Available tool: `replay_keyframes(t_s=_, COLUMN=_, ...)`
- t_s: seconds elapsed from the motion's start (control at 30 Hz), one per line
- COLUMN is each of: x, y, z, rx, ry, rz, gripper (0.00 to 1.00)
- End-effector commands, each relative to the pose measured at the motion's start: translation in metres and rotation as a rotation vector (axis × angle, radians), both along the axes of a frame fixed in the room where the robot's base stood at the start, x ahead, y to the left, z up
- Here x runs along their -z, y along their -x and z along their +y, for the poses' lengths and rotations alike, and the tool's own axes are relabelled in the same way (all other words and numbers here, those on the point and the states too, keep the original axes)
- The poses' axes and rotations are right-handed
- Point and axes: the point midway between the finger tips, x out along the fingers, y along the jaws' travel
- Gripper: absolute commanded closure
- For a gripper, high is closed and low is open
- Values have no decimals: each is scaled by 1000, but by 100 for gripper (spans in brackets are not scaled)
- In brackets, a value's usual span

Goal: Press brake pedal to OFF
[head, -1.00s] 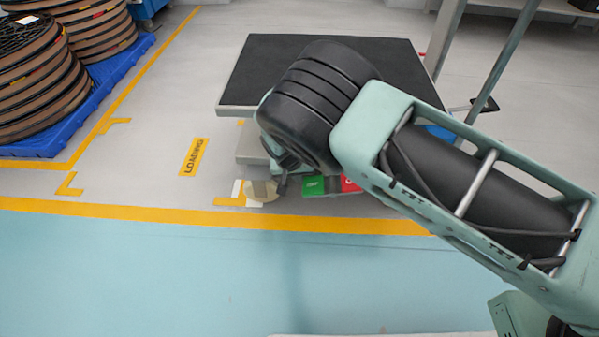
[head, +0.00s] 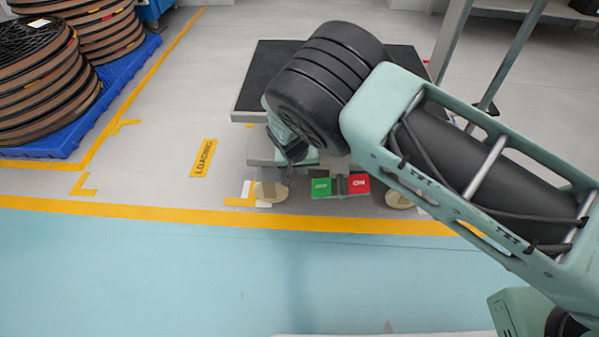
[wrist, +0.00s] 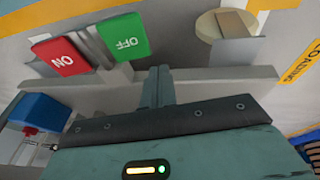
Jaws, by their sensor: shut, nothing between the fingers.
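The brake pedals sit low on the front of a cart. The green OFF pedal (head: 321,188) is on the left in the head view, with the red ON pedal (head: 359,184) just right of it. In the wrist view the green pedal (wrist: 123,36) and red pedal (wrist: 60,55) show at upper left, their lettering upside down. My gripper (wrist: 158,85) is shut and empty, its fingertips apart from the green pedal in the picture. In the head view my gripper (head: 287,176) points down, left of the green pedal, its fingertips hard to make out.
The cart's dark top (head: 263,75) is behind my arm. Casters stand left (head: 270,191) and right (head: 400,200) of the pedals. Reels on a blue pallet (head: 95,120) are at far left. A blue block (wrist: 40,115) shows in the wrist view. The floor in front is clear.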

Motion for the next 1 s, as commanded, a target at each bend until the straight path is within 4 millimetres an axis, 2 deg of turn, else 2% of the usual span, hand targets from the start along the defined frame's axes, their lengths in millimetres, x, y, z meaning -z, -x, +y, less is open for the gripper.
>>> replay_keyframes(t_s=0.03, x=-19, y=5, z=8, rx=-4, ry=-2, rz=0, gripper=100)
replay_keyframes(t_s=0.1, x=-33, y=9, z=14, rx=-4, ry=-3, rz=-1, gripper=100)
replay_keyframes(t_s=0.3, x=-63, y=19, z=26, rx=-4, ry=-2, rz=0, gripper=100)
replay_keyframes(t_s=0.4, x=-71, y=22, z=30, rx=-4, ry=-1, rz=0, gripper=100)
replay_keyframes(t_s=0.57, x=-76, y=25, z=33, rx=-1, ry=-1, rz=0, gripper=100)
replay_keyframes(t_s=1.0, x=-76, y=25, z=33, rx=-1, ry=-1, rz=0, gripper=100)
